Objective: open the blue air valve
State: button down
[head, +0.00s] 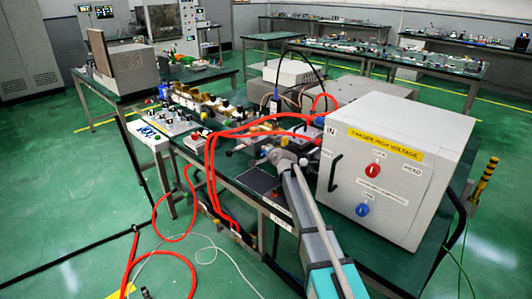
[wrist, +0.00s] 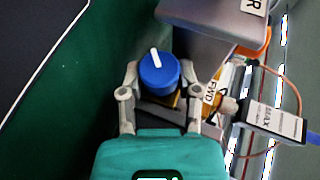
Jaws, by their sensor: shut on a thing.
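A round blue knob (wrist: 157,74) with a white pointer line on top, which I take for the air valve, is between my fingers in the wrist view. My gripper (wrist: 160,92) is shut on it, one pale finger on each side. The white line points up and slightly left in the picture. The knob's base is partly hidden by the fingers. In the head view my arm reaches up to the bench, and its end is at the devices left of the grey high-voltage box (head: 430,135). The held knob cannot be made out clearly there.
Close by in the wrist view are a grey block (wrist: 215,18), an orange part marked FWD and a box marked MAX (wrist: 275,122) with a cable. In the head view, red hoses (head: 210,165) cross the bench's left side. The box carries another blue knob (head: 362,210).

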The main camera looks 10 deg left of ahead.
jog(key=shift+c, duration=1.5)
grip_release()
jog(key=shift+f+t+y+b, duration=0.2)
jog(key=shift+t+y+b, duration=0.3)
jog(key=shift+b, duration=0.75)
